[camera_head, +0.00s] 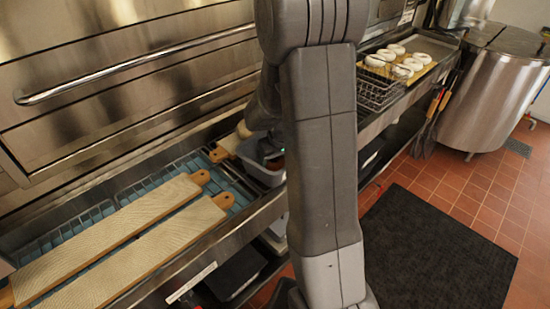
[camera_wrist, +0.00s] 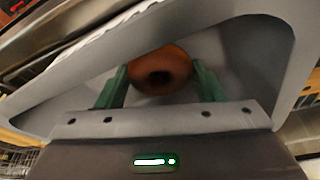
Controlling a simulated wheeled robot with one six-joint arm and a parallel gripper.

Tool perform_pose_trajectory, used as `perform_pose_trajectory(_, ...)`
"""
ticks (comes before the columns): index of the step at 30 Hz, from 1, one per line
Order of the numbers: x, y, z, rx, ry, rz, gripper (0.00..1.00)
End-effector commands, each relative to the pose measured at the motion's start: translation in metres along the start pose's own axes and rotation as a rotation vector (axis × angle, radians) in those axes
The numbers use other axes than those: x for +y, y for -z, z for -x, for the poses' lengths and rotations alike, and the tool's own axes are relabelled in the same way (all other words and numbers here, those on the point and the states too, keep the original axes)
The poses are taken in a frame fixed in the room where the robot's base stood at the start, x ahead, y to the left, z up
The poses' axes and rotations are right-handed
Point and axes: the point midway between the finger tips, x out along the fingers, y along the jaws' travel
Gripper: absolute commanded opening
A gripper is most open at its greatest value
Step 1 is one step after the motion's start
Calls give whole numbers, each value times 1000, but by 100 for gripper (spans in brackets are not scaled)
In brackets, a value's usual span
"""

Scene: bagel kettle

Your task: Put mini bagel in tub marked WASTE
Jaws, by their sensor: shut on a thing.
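The orange-brown mini bagel (camera_wrist: 172,57) sits between the two green fingers of my gripper (camera_wrist: 160,72) in the wrist view. My gripper is shut on it. The grey walls of a tub (camera_wrist: 268,50) surround the bagel and fingers in that view, so they appear over or inside the tub's opening. In the head view the grey tub (camera_head: 266,177) stands at the counter beside my arm, partly hidden by it. No WASTE marking is readable. I cannot tell whether the bagel touches the tub floor.
Two long wooden boards (camera_head: 120,232) lie on a blue rack at the lower left. A wire basket (camera_head: 377,91) and several pale rings (camera_head: 397,49) on a tray stand farther right. A steel kettle (camera_head: 490,95) stands at the far right. A dark mat (camera_head: 430,245) covers the floor.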

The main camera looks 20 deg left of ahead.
Motion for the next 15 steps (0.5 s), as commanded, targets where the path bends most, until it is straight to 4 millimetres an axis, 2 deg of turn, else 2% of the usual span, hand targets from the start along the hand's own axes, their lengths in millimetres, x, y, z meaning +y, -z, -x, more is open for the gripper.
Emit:
perform_pose_trajectory(7,0,-1,-4,1,0,0,40)
perform_pose_trajectory(8,0,-1,-3,1,0,0,64)
perform_pose_trajectory(11,0,0,-2,1,0,0,83)
perform_pose_trajectory(15,0,0,-2,1,0,0,84)
